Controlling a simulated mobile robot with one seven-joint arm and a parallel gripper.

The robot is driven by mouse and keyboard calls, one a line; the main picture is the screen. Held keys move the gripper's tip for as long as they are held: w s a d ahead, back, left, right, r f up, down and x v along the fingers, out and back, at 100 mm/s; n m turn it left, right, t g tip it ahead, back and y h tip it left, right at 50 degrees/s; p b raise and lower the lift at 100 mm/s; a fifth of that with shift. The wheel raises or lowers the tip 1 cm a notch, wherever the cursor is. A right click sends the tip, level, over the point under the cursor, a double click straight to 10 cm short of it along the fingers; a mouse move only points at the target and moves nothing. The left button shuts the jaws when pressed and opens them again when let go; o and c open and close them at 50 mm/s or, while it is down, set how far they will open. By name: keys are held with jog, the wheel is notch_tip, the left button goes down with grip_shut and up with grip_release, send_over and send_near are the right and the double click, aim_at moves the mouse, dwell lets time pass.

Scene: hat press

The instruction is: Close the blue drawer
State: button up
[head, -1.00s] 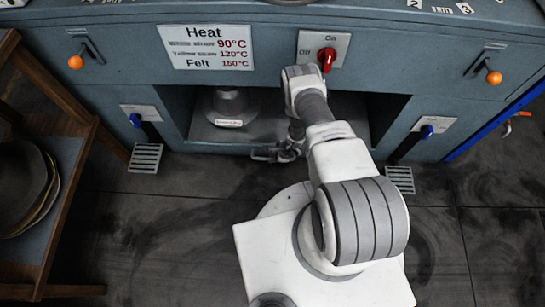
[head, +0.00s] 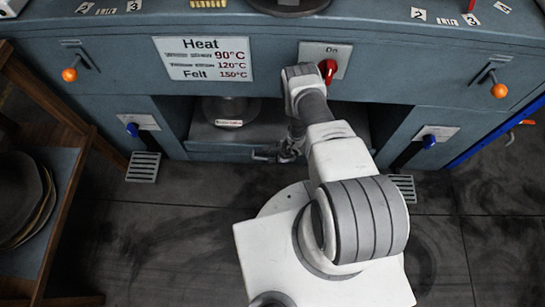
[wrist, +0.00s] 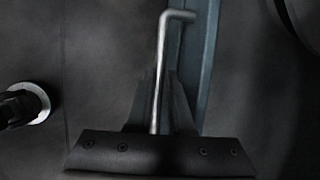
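The blue drawer (head: 215,152) is the blue-grey tray low in the middle opening of the press. It stands partly out, and its rear part is hidden under the press body. A metal handle (head: 262,156) is on its front. My gripper (head: 287,154) is low at the drawer front, at the handle's right part. In the wrist view, the bent metal handle (wrist: 160,70) rises in line with my gripper (wrist: 158,100), beside the blue drawer edge (wrist: 207,60). The fingers are dark and partly hidden, so I cannot tell whether they are open or shut.
A round metal block (head: 230,108) with a label sits in the drawer. Pedals (head: 143,166) stand on the floor on both sides. A wooden rack (head: 62,200) is at left. The red switch (head: 327,71) is above my arm. Dark floor (head: 470,250) at right is clear.

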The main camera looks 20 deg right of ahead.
jog(key=o, duration=0.4)
jog(key=shift+w+d, duration=0.15)
jog(key=shift+w, duration=0.2)
jog(key=shift+s, duration=0.1)
jog(key=p+v, duration=1.5)
jog(key=v, duration=0.2)
jog(key=shift+r+p, duration=0.2)
jog(key=shift+p, duration=0.1)
jog(key=shift+s, duration=0.15)
